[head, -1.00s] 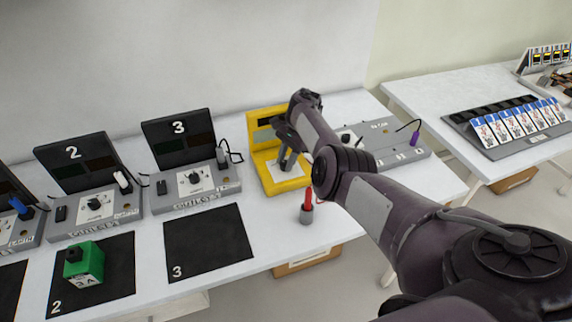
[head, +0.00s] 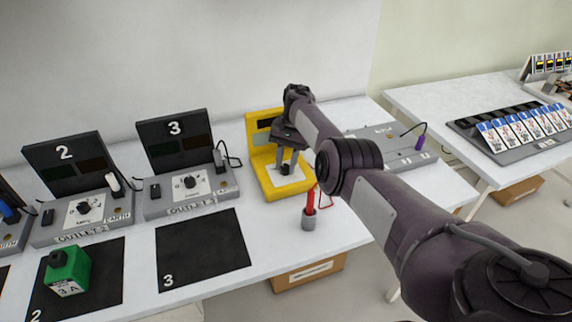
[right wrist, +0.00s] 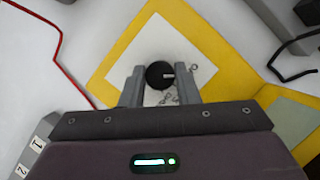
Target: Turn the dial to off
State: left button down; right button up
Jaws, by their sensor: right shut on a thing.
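The yellow unit (head: 290,190) stands on the white table, with a white face plate and a black round dial (head: 286,169). In the right wrist view the dial (right wrist: 158,76) has a white mark pointing to the right of the picture. Small lettering beside it is too small to read. My right gripper (head: 287,162) reaches down over the plate. In the right wrist view its two grey fingers (right wrist: 161,80) are on either side of the dial, shut on it. My left gripper is not in view.
Several grey outlet units with dials, such as outlet 3 (head: 190,192), stand left of the yellow unit. A red probe (head: 310,205) in a grey holder stands in front. A green box (head: 68,270) sits on a black mat. Another grey unit (head: 400,155) lies behind my arm.

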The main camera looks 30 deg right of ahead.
jog(key=shift+d+r, duration=0.1)
jog(key=shift+r, duration=0.05)
jog(key=o, duration=1)
jog(key=shift+c, duration=0.2)
